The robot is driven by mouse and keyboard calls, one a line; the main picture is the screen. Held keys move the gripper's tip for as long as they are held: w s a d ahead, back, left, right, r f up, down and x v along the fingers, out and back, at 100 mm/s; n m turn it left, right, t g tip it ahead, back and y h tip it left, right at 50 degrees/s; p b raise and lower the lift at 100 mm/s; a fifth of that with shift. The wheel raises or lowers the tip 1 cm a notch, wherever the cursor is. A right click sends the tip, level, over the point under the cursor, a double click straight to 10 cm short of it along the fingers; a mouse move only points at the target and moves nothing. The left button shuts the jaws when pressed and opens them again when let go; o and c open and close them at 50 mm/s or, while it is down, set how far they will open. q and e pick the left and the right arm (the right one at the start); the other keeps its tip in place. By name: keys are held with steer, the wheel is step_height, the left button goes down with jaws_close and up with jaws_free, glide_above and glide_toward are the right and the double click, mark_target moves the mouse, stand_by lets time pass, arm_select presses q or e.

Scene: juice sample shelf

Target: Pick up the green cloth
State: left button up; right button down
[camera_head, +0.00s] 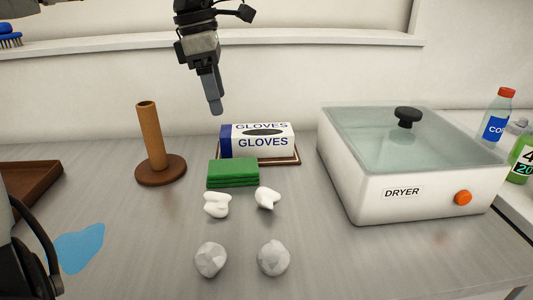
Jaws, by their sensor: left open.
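The green cloth (233,173) lies folded in a flat stack on the grey table, just in front of the glove box. My left gripper (213,95) hangs from the top of the view with its fingers pointing down. It is open and empty, above and slightly left of the cloth in the picture, clear of it. Its fingers overlap one another from this angle. My right gripper is not in view.
A glove box (258,141) stands right behind the cloth. A brown post on a round base (160,170) is to the left, a white dryer (395,205) to the right. Several white crumpled pieces (217,204) lie in front; a blue puddle-like patch (80,248) is at left.

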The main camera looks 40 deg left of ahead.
arm_select(q)
glide_above(231, 166)
steer(key=f, duration=0.9)
steer(key=shift+s+a+f+b, duration=0.15)
steer(key=shift+a+f+b, duration=0.15)
steer(key=shift+w+d+f, duration=0.1)
steer(key=shift+d+f, duration=0.05)
steer(key=shift+f, duration=1.3)
steer(key=shift+w+d+f, duration=0.1)
steer(key=shift+d+f, duration=0.05)
steer(key=shift+f, duration=1.25)
steer(key=c, duration=0.7)
